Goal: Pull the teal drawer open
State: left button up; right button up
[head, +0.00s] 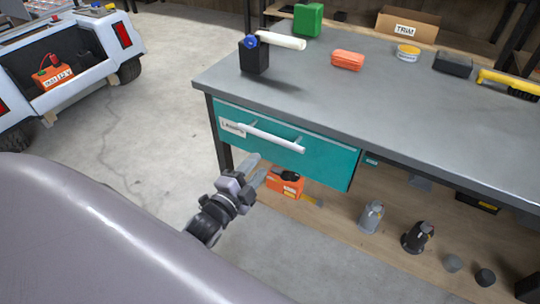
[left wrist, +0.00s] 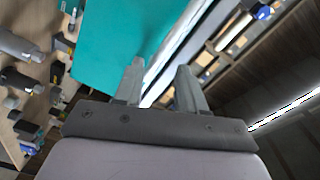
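The teal drawer (head: 312,160) sits under the grey bench top, its front looking flush with the bench, so it appears shut. A white bar handle (head: 270,138) runs across its front, beside a paper label (head: 232,127). The teal front also fills the upper middle of the left wrist view (left wrist: 112,45). My left gripper (head: 257,169) is in front of and below the handle, fingers apart and empty. In the left wrist view the open fingers (left wrist: 160,85) point toward a pale strip; I cannot tell whether it is the handle. My right gripper is not in view.
The bench top (head: 330,100) holds a black block with a white roll (head: 280,40), an orange case (head: 347,60) and a green box (head: 308,19). An orange box (head: 286,185) and grey containers stand on the lower shelf (head: 335,215). A cart (head: 75,60) stands left.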

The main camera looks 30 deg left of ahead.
aim_at(270, 135)
pick_arm(q)
jog(key=shift+w+a+r+m+t+b, duration=0.15)
jog(key=shift+w+a+m+t+b, duration=0.4)
jog(key=shift+w, duration=1.3)
jog(key=shift+w+a+r+m+t+b, duration=0.2)
jog(key=shift+w+m+b, duration=0.75)
jog(key=shift+w, duration=0.85)
jog(key=shift+w+a+r+m+t+b, duration=0.15)
jog(key=shift+w+m+t+b, duration=0.6)
jog(key=shift+w, duration=1.1)
jog(key=shift+g, duration=0.3)
jog(key=shift+c, duration=0.3)
grip_shut()
